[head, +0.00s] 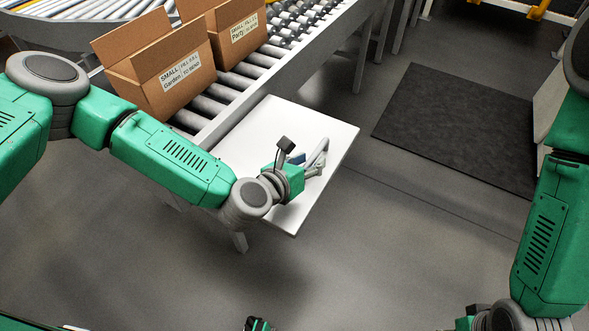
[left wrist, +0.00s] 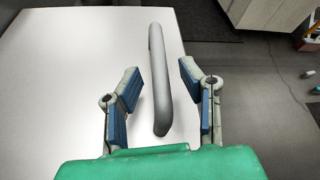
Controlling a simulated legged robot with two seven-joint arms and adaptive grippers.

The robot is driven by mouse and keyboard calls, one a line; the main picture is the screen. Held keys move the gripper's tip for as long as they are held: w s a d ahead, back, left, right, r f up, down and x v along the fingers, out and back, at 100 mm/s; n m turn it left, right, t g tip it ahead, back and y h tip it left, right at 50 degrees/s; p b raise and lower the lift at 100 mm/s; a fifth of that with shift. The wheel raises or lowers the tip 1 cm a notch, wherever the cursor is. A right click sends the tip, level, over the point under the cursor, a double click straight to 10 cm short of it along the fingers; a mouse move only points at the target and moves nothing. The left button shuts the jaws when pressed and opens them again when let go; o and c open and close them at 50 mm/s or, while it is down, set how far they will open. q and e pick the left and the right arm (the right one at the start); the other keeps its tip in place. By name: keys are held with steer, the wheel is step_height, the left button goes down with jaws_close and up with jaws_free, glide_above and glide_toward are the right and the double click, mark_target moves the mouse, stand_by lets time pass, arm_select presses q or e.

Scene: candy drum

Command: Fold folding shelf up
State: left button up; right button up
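The folding shelf (head: 328,128) is a white flat panel beside the roller conveyor and looks roughly level. It fills much of the left wrist view (left wrist: 70,60). A grey curved handle (left wrist: 160,85) rises from the shelf near its outer edge. My left gripper (head: 308,160) is over the shelf at the handle. In the left wrist view my left gripper (left wrist: 160,75) is open, with one blue-padded finger on each side of the handle and gaps between. My right arm is at the right edge of the head view; its fingers are out of frame.
Two open cardboard boxes (head: 165,75) (head: 238,35) stand on the roller conveyor (head: 265,62) beside the shelf. A dark mat (head: 460,125) lies on the floor to the right. The grey floor in front of the shelf is clear.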

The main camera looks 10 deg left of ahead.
arm_select(q)
steer(key=v, duration=0.9)
steer(key=shift+f, duration=0.1)
